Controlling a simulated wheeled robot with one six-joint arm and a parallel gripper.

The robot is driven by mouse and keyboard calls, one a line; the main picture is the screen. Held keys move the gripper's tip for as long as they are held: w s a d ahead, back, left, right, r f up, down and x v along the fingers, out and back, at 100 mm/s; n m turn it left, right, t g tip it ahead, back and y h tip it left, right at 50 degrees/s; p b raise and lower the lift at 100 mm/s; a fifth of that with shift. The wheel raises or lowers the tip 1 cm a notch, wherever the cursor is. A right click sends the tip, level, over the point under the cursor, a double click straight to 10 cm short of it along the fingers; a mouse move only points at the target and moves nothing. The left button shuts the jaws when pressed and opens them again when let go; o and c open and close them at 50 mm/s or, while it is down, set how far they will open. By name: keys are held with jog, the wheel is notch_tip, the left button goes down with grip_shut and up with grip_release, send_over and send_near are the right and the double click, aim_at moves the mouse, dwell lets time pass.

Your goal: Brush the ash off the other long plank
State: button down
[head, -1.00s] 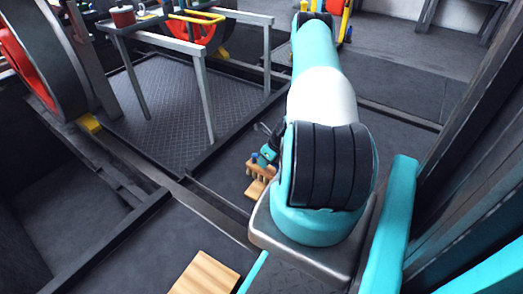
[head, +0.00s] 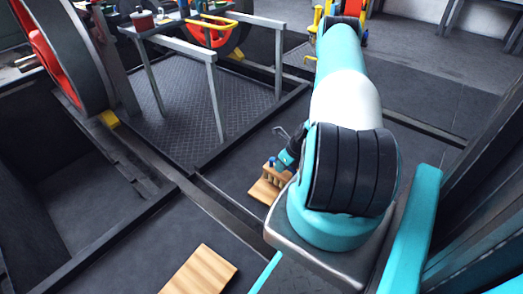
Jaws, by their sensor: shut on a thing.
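My gripper (head: 280,162) is small and partly hidden behind my arm's large dark joint. It is shut on what looks like a wooden brush (head: 277,174) with a pale bristle side. The brush is just above or touching a wooden plank (head: 261,192) on the dark floor; I cannot tell which. My arm covers the right part of that plank. A second wooden plank (head: 200,271) lies nearer to me at the bottom, cut by the picture edge, with nothing on it that I can make out. Ash cannot be made out on either plank.
A ribbed metal floor plate (head: 185,105) with a grey railing (head: 215,105) is at upper left. A large red-and-black wheel (head: 50,60) stands at left, above a sunken area (head: 80,190). A red mug-like pot (head: 143,20) sits on a ledge behind.

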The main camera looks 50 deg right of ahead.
jog(key=shift+r+p, duration=2.15)
jog(key=shift+r, duration=0.5)
